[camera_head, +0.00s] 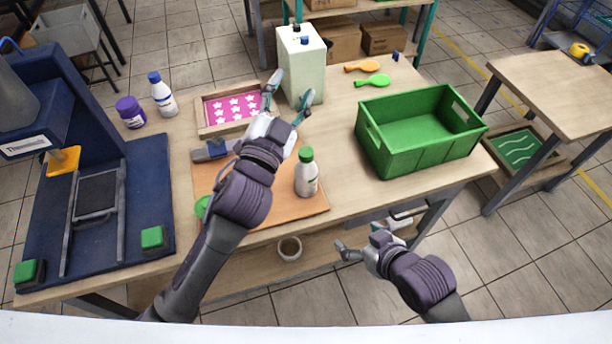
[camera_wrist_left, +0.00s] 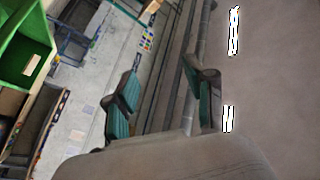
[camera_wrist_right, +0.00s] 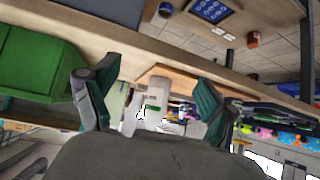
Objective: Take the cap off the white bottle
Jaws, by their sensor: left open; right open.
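A white bottle with a green cap (camera_head: 307,178) stands upright on an orange-brown board (camera_head: 270,208) in the middle of the table. Its green cap (camera_head: 306,155) is on. A second white bottle with a blue cap (camera_head: 163,98) stands at the back left, also capped. My left gripper (camera_head: 287,97) is open and empty, above the table behind the green-capped bottle; its open fingers (camera_wrist_left: 160,95) show in the left wrist view. My right gripper (camera_head: 370,233) is open and empty, low at the table's front edge, right of the green-capped bottle. Its fingers (camera_wrist_right: 148,105) show in the right wrist view.
A green crate (camera_head: 392,142) stands on the right. A large white container (camera_head: 312,75), a purple jar (camera_head: 131,112) and a pink star-printed tray (camera_head: 232,108) stand behind. A blue press (camera_head: 145,185) fills the left.

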